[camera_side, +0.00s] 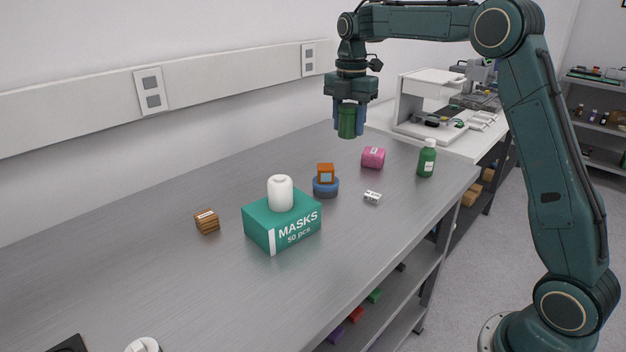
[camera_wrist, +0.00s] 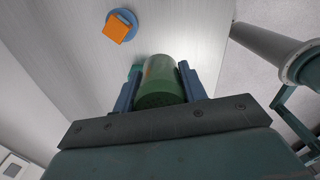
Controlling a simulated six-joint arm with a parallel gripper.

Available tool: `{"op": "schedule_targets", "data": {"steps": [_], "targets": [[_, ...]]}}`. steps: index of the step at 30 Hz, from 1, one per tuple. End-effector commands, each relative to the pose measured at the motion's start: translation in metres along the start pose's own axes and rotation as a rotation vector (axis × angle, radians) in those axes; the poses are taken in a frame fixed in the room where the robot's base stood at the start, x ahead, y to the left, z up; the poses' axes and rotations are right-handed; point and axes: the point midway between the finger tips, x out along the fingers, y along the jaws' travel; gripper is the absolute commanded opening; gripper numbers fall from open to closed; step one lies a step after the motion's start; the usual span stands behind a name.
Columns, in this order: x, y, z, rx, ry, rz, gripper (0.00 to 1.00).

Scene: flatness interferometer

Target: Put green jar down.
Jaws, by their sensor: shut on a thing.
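The green jar (camera_side: 347,121) is held in my gripper (camera_side: 348,122), well above the bench. In the wrist view the jar (camera_wrist: 159,82) sits between the two blue fingers of my gripper (camera_wrist: 158,86), which are shut on its sides. The jar's far end is cut into by shadow and glare, so its lid is hard to make out. The metal bench top (camera_side: 150,262) lies below it.
A teal masks box (camera_side: 262,232) carries a white bottle (camera_side: 280,194). An orange cube (camera_side: 326,173) sits on a blue round piece (camera_side: 326,188). The bench's left is mostly clear.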

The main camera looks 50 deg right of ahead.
Motion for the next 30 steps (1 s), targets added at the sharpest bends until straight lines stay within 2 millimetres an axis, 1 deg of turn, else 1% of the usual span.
{"op": "schedule_targets", "data": {"steps": [1,6,8,12,18,21,24,27,30], "targets": [[-0.002,0.001,-0.02,-0.032,0.0,0.001,0.18],[-0.002,-0.001,-0.078,-0.12,0.0,0.001,0.18],[-0.002,-0.004,-0.098,-0.152,0.0,0.0,0.18],[-0.001,-0.014,-0.142,-0.225,0.0,0.0,0.18],[0.001,-0.035,-0.201,-0.328,0.0,0.0,0.18],[0.002,-0.047,-0.224,-0.371,0.0,0.001,0.18],[0.004,-0.057,-0.241,-0.406,0.0,0.001,0.18],[0.005,-0.064,-0.252,-0.429,0.0,0.001,0.18],[0.006,-0.069,-0.259,-0.443,0.0,0.001,0.18]]}}
